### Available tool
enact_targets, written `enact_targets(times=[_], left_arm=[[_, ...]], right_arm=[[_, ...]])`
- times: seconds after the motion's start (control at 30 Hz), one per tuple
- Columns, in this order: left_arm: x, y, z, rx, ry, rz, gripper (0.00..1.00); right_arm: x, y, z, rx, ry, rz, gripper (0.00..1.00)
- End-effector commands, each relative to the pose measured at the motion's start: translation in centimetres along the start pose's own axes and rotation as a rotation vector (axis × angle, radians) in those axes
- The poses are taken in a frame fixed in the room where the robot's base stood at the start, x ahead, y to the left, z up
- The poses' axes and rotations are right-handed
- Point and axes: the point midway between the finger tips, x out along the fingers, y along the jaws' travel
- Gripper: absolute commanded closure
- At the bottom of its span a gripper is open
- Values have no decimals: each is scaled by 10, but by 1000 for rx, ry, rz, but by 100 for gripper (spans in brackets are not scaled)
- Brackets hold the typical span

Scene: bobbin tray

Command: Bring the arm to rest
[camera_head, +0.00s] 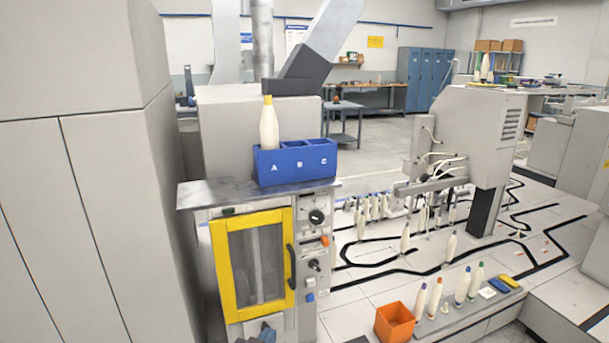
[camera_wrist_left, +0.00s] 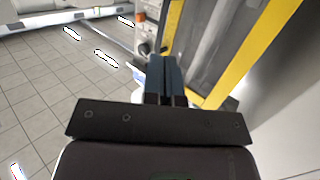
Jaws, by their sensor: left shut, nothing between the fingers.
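My left gripper (camera_head: 267,333) shows at the bottom edge of the head view, in front of the yellow-framed door (camera_head: 219,270). In the left wrist view its two blue fingers (camera_wrist_left: 166,75) are together with nothing between them. The blue tray (camera_head: 290,173) marked A, B and C stands on the metal top of the machine, well above the gripper. A white bobbin with a yellow tip (camera_head: 269,125) stands upright in compartment A. No bobbin shows in B or C. My right gripper is not in view.
The machine's control panel (camera_head: 317,245) has knobs beside the door. A tall grey cabinet (camera_head: 110,200) is at left. The wrist view shows open tiled floor (camera_wrist_left: 60,95).

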Motion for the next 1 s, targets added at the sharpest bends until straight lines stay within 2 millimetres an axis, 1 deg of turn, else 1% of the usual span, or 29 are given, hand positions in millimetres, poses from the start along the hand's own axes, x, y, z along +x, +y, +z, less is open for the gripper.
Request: enact_targets(times=[0.03, 0.07, 0.1, 0.17, 0.2, 0.27, 0.3, 0.37, 0.4, 0.43, 0.5, 0.6, 0.7, 0.8, 0.9, 1.0], left_arm=[[-20, -16, 14, -3, -29, -32, 100], [-32, -24, 21, -5, -45, -48, 100], [-47, -35, 30, -6, -68, -71, 100], [-71, -50, 44, -6, -100, -103, 100], [-87, -58, 53, -7, -124, -123, 100], [-112, -71, 67, -6, -158, -154, 100], [-129, -78, 76, -5, -181, -172, 100], [-155, -88, 89, -3, -217, -199, 100], [-172, -94, 97, -1, -241, -215, 100], [-185, -98, 104, 0, -260, -227, 100], [-214, -104, 119, 1, -301, -250, 100], [-250, -110, 142, 1, -366, -275, 100], [-276, -110, 161, -4, -419, -287, 100], [-290, -108, 171, -9, -449, -292, 100], [-295, -107, 174, -12, -460, -294, 100], [-296, -107, 175, -13, -461, -294, 100]], right_arm=[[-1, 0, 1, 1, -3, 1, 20], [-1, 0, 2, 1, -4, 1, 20], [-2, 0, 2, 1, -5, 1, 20], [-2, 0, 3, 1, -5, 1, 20], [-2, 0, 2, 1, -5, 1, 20], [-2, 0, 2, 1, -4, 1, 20], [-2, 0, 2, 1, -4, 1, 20], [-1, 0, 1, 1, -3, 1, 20], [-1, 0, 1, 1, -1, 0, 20], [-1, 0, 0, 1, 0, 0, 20], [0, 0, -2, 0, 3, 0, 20], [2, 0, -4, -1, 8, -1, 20], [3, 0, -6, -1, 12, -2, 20], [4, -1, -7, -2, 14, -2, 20], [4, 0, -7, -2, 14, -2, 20], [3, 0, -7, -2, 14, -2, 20]])
